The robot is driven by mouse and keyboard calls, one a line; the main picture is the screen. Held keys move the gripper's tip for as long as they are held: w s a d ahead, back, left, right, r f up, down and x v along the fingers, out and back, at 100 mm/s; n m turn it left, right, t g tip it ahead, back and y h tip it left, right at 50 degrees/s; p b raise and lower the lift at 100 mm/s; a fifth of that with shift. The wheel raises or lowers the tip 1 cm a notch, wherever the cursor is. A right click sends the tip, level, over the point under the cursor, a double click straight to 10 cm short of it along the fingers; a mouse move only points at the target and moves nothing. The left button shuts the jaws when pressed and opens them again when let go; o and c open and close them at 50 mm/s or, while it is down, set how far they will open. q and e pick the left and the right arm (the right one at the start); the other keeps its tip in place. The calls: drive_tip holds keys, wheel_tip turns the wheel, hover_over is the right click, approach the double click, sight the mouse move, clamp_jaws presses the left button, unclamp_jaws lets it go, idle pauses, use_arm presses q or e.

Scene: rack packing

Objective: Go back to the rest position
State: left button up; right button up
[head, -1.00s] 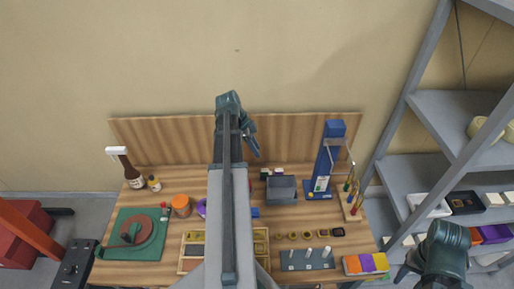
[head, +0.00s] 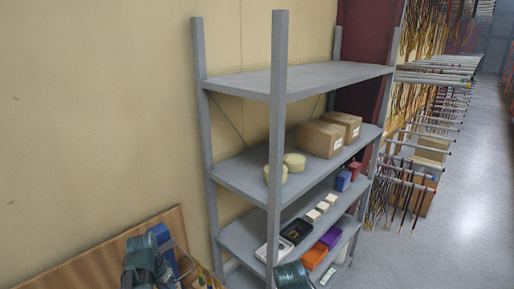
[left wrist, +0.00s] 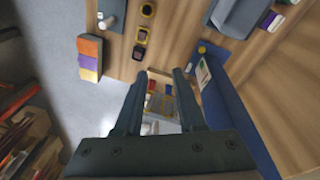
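My left gripper (left wrist: 159,75) shows in the left wrist view with its two dark fingers apart. Nothing is held between them; the workbench (left wrist: 190,22) and a small tool stand (left wrist: 158,103) show beyond the fingers. In the head view a teal part of my left arm (head: 148,262) is at the bottom left, in front of the wooden board. A teal part of my right arm (head: 292,276) is at the bottom edge, in front of the rack. The right gripper itself is out of frame.
A grey shelf rack (head: 300,78) stands ahead, with cardboard boxes (head: 320,139), yellow round items (head: 294,162) and small bins (head: 297,231). Hanging cables line the aisle at right, where the floor (head: 470,190) is clear. A blue stand (left wrist: 240,115) is close right of the left gripper.

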use_arm(q)
drive_tip(key=s+d+n+y, duration=0.1)
drive_tip(key=s+d+n, duration=0.15)
drive_tip(key=d, duration=1.25)
drive_tip(key=s+d+f+m+b, duration=0.1)
drive_tip(key=s+d+f+b, duration=0.1)
drive_tip(key=d+f+b, duration=0.3)
drive_tip(key=s+d+f+m+g+y+b, duration=0.1)
drive_tip(key=d+f+b, duration=0.4)
drive_tip(key=f+b, duration=0.7)
drive_tip(key=shift+s+f+m+y, duration=0.25)
drive_tip(key=shift+s+m, duration=0.4)
drive_tip(key=shift+s, duration=0.55)
